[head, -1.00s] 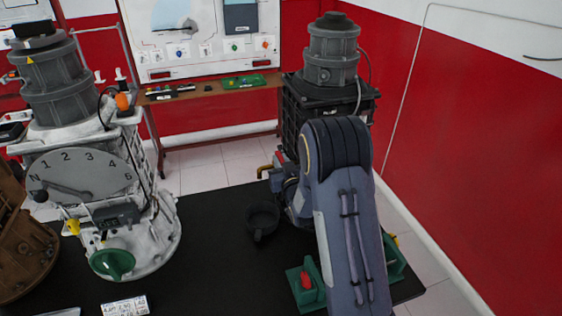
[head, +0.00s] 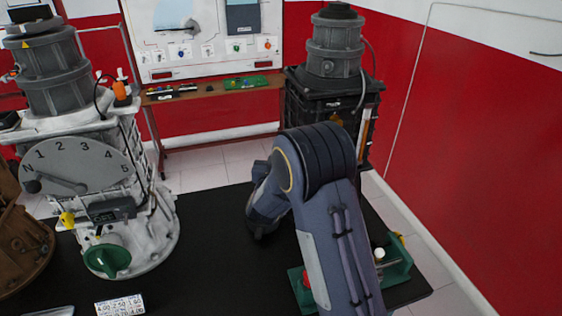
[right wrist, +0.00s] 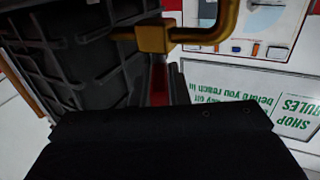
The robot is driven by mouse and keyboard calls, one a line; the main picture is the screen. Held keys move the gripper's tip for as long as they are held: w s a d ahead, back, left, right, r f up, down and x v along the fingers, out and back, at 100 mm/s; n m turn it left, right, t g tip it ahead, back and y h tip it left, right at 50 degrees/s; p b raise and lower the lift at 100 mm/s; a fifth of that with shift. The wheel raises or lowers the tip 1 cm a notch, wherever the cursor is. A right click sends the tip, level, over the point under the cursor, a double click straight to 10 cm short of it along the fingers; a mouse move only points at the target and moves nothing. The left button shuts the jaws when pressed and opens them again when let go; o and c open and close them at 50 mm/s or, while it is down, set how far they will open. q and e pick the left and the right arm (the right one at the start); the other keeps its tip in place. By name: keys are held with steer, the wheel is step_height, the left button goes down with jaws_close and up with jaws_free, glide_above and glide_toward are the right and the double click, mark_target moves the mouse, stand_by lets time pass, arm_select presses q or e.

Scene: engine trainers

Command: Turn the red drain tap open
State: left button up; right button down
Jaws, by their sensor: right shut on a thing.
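The brass drain tap (right wrist: 152,38) shows at the top of the right wrist view, in front of a dark ribbed housing. Its red handle (right wrist: 158,82) hangs below the brass body, between the fingers of my right gripper (right wrist: 158,92), which is shut on it. In the head view, my right arm reaches in from the bottom and its wrist bends left, hiding the tap and the fingertips. How far the handle is turned is hard to tell. My left gripper is not in view.
The engine trainer (head: 335,100) stands behind my right arm. A white gearbox trainer (head: 150,215) with a numbered dial and green funnel (head: 107,260) is at left. A green and red fixture (head: 396,272) sits at right. The black tabletop (head: 215,270) is clear in the middle.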

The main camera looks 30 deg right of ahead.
steer(key=m+g+h, duration=0.2)
steer(key=m+g, duration=0.1)
steer(key=g, duration=0.2)
steer(key=w+m+g+h, duration=0.1)
steer(key=m+g+h, duration=0.1)
steer(key=m+g, duration=0.2)
steer(key=w+a+m+g+h, duration=0.1)
steer(key=m+g+h, duration=0.1)
steer(key=g, duration=0.3)
steer(key=shift+w+f+m+g+h, duration=0.1)
steer(key=shift+w+m+g+h, duration=0.2)
steer(key=shift+m, duration=0.5)
steer(key=shift+w+m+g, duration=0.15)
steer(key=shift+m+g, duration=0.65)
steer(key=shift+g, duration=0.8)
steer(key=shift+w+r+m+g, duration=0.1)
steer(key=shift+r+m+g, duration=0.15)
steer(key=shift+m+g, duration=0.2)
steer(key=c, duration=1.4)
jaws_free()
steer(key=shift+f, duration=0.1)
